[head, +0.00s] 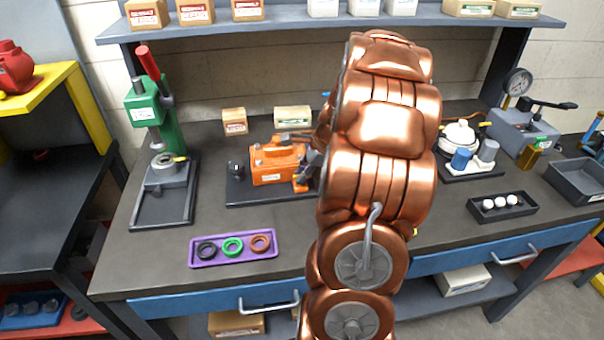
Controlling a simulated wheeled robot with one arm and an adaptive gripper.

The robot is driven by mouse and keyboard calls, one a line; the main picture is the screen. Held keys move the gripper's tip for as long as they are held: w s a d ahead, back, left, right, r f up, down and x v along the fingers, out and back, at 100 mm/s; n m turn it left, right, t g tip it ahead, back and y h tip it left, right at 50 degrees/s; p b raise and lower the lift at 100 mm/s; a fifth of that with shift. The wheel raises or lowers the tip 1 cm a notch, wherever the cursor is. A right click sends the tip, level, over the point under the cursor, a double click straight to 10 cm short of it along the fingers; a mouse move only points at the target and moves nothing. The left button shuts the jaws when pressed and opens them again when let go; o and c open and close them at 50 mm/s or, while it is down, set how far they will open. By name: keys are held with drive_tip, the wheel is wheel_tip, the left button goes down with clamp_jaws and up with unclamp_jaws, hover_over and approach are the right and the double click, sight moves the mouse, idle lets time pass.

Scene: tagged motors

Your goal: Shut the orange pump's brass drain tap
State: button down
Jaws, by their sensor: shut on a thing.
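The orange pump (272,164) stands on a dark base plate (240,193) on the workbench, left of my arm. My gripper (306,172) is at the pump's right end, low beside its body, and partly hidden by my copper arm. Its dark fingers are closed at the place of the drain tap. The brass tap itself is not clearly visible behind the fingers and arm, so its angle cannot be told.
A green press (150,115) stands at the left. A purple tray (232,248) with three rings lies in front of the pump. A white pump (460,137) and a dark tray with white balls (501,207) are at the right. A shelf (240,27) runs overhead.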

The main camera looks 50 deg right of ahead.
drive_tip(key=c, duration=1.2)
unclamp_jaws()
drive_tip(key=shift+o, duration=0.2)
drive_tip(key=shift+r, duration=0.15)
drive_tip(key=v, duration=1.1)
drive_tip(key=shift+s+r, duration=0.15)
drive_tip(key=shift+r, duration=0.2)
drive_tip(key=shift+d, duration=0.1)
drive_tip(key=s+a+n+g, duration=0.25)
drive_tip(key=a+n, duration=0.85)
drive_tip(key=a, duration=1.2)
drive_tip(key=s+a+f+n+g+h, duration=0.1)
drive_tip(key=s+a+f+n+g, duration=0.1)
drive_tip(key=s+a+n, duration=0.4)
drive_tip(key=s+a+f+n+g+h, duration=0.1)
drive_tip(key=s+a+n, duration=0.5)
drive_tip(key=s+n, duration=0.2)
drive_tip(key=s, duration=0.2)
drive_tip(key=shift+s+a+f+g, duration=0.2)
drive_tip(key=shift+s+f+g, duration=0.1)
drive_tip(key=shift+f+g, duration=0.05)
